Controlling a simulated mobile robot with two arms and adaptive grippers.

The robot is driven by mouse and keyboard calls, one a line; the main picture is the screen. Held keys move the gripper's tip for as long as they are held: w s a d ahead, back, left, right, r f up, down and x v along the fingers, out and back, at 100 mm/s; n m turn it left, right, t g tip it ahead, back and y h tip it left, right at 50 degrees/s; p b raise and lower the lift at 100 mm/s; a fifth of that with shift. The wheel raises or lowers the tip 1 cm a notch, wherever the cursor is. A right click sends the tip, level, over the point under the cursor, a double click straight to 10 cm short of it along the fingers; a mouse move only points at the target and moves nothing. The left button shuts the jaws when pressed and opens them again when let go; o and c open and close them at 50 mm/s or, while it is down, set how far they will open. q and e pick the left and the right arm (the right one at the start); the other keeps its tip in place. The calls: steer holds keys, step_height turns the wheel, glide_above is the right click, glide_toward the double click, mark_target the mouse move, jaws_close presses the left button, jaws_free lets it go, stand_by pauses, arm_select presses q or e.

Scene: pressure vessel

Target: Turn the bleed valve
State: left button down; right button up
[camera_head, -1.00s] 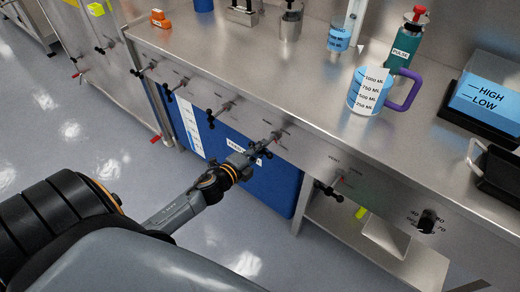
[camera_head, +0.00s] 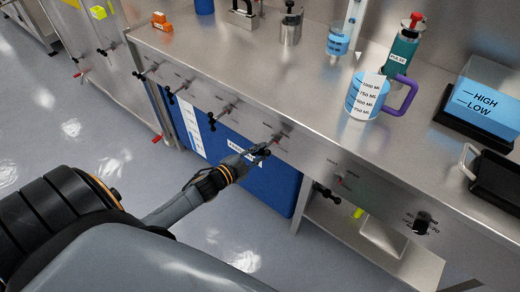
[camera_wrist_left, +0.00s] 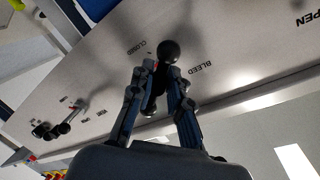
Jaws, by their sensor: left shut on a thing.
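The bleed valve is a small black handle with ball ends on the front panel of the steel bench. In the left wrist view its upper ball (camera_wrist_left: 169,51) stands out beyond my fingertips, between the printed words CLOSED and BLEED. My left gripper (camera_wrist_left: 158,80) is shut on the handle, with a finger on each side; the part between the fingers is mostly hidden. In the head view my left gripper (camera_head: 258,152) reaches the panel from the lower left and covers much of the valve. My right gripper is not in view.
Similar black valve handles (camera_head: 217,116) line the panel to the left, and another (camera_head: 325,190) sits to the right. A black dial (camera_head: 424,223) is farther right. A blue bin (camera_head: 265,185) stands below. A measuring jug (camera_head: 365,95) with a purple handle stands on the bench (camera_head: 270,75).

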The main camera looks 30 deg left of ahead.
arm_select(q)
steer(key=n, duration=0.2)
steer(key=f+n+h, duration=0.1)
steer(key=n, duration=0.1)
steer(key=shift+s+d, duration=0.15)
steer(key=shift+s, duration=0.1)
steer(key=n+t, duration=0.1)
steer(key=n, duration=0.4)
steer(key=shift+d+h, duration=0.1)
steer(key=shift+h, duration=0.2)
steer(key=c, duration=1.4)
jaws_free()
steer(key=shift+r, duration=0.3)
steer(key=shift+w, duration=0.1)
steer(key=v, duration=1.2)
steer(key=shift+d+f, duration=0.1)
steer(key=shift+f, duration=0.05)
